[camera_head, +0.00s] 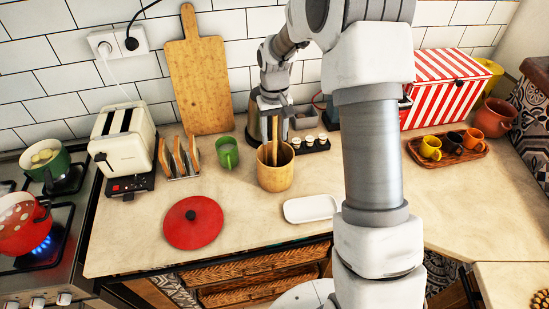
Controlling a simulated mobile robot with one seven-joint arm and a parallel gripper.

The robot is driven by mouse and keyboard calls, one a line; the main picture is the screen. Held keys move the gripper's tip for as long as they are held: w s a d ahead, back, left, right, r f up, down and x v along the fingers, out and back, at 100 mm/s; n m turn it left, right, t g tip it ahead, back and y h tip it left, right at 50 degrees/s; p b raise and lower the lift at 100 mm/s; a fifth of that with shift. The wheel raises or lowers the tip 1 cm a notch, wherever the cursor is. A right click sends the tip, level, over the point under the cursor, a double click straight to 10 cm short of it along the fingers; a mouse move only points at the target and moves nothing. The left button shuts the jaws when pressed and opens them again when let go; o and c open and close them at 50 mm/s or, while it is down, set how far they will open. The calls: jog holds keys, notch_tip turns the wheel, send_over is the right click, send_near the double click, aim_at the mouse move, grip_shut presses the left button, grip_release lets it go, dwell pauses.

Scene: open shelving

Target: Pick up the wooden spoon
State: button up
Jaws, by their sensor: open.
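The wooden spoon (275,140) stands nearly upright in a round wooden holder (274,180) on the counter, with its lower end hidden inside. A second wooden handle seems to stand beside it, but I cannot tell clearly. My gripper (267,136) is open and points down just behind and above the holder. Its dark fingers are close to the upper part of the spoon. I cannot tell whether the spoon is between the fingers or in front of them.
A green mug (227,153) and a toast rack (179,159) stand left of the holder. A red lid (193,222) lies in front and a white dish (311,208) at right. Small jars (311,143) stand close behind. A cutting board (199,80) leans on the wall.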

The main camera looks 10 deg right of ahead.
jog(key=shift+f, duration=0.45)
jog(key=shift+c, duration=0.3)
grip_shut()
jog(key=shift+r, duration=0.1)
